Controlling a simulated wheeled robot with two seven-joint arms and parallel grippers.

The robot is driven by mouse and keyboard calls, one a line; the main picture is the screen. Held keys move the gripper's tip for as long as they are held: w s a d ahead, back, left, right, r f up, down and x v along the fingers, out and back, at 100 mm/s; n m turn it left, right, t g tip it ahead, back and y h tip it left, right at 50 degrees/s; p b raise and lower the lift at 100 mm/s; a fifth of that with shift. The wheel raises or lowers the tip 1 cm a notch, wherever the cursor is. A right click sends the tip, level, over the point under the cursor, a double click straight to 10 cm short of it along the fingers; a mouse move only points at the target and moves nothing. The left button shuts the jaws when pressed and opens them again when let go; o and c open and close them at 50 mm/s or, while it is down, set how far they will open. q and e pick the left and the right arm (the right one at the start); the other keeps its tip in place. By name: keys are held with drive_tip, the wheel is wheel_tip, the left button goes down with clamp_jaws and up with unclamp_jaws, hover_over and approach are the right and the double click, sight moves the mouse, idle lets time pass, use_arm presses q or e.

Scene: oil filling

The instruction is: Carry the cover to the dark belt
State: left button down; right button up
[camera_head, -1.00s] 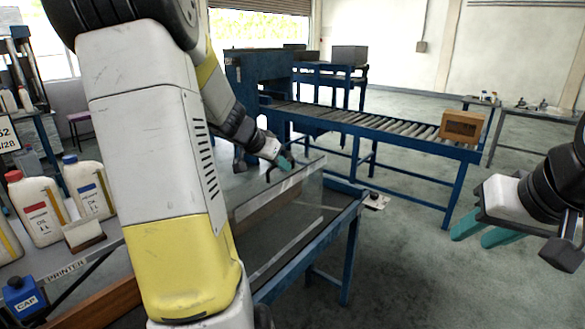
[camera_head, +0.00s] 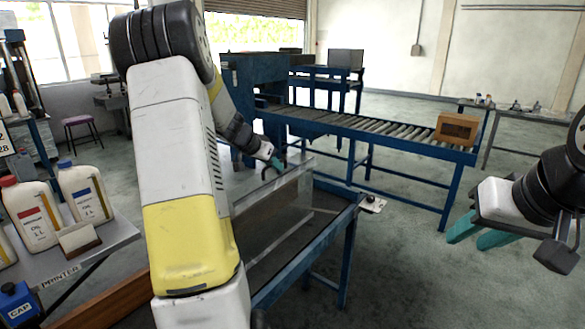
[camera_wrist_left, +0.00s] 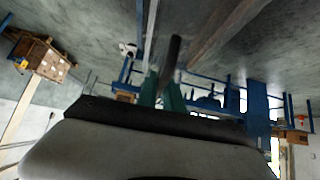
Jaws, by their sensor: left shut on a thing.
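The clear, see-through cover (camera_head: 291,205) is in the head view, in front of the dark belt (camera_head: 336,229) with its blue frame. My left gripper (camera_head: 274,166) is shut on the cover's dark handle at the top. In the left wrist view, the green fingertips (camera_wrist_left: 161,92) close around the dark handle (camera_wrist_left: 173,55). My left arm hides the cover's near left part. I cannot tell whether the cover's lower edge touches the belt. My right gripper (camera_head: 470,232) is at the right, with its green fingers apart and nothing seen between them.
A roller conveyor (camera_head: 385,131) with a brown box (camera_head: 456,129) runs behind. Oil bottles (camera_head: 86,192) and a small block (camera_head: 78,239) stand on the printer table at the left. The floor (camera_head: 405,240) between the belt and my right gripper is clear.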

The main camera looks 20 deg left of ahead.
use_arm(q)
drive_tip(key=shift+f, duration=0.5)
drive_tip(key=c, duration=1.5)
unclamp_jaws()
drive_tip(key=shift+f, duration=0.1)
